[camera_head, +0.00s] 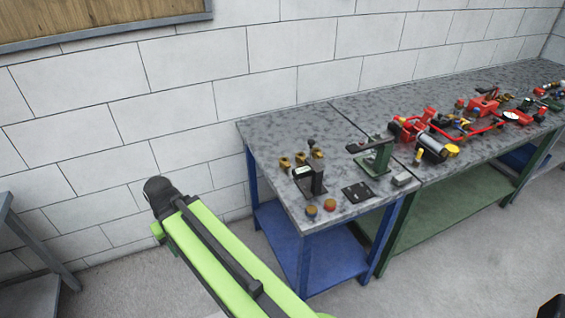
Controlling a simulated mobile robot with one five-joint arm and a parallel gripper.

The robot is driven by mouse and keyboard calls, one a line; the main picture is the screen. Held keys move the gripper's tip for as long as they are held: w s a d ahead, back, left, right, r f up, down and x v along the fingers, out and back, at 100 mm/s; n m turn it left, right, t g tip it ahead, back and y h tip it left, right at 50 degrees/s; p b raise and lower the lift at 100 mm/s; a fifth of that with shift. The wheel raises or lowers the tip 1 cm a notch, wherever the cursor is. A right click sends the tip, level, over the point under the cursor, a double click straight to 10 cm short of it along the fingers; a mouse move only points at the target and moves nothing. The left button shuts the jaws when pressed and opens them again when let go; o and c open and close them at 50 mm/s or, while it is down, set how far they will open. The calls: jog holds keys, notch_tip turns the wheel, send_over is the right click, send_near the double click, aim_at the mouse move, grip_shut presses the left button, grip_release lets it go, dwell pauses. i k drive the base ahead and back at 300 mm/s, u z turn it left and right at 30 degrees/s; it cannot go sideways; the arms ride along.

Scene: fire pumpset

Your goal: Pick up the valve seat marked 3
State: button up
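Several small brass-coloured parts (300,159) stand at the left end of the grey workbench top, behind a black stand. Two round orange-brown pieces, one (311,210) and another (330,205), sit near the bench's front left edge. No number can be read on any of these, so I cannot tell which one is the valve seat marked 3. My green arm rises from the bottom of the picture, left of the bench and apart from it. Its dark upper joint shows, but no gripper fingers are visible.
The workbench (265,135) has blue legs and a blue lower shelf. A black stand (311,180), a green press-like fixture (376,158) and a black plate (357,192) stand on it. A red pump assembly (440,125) lies farther right.

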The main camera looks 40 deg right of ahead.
aim_at(285, 164)
jog(key=u, duration=0.05)
jog(key=i, duration=0.95)
jog(key=z, duration=0.05)
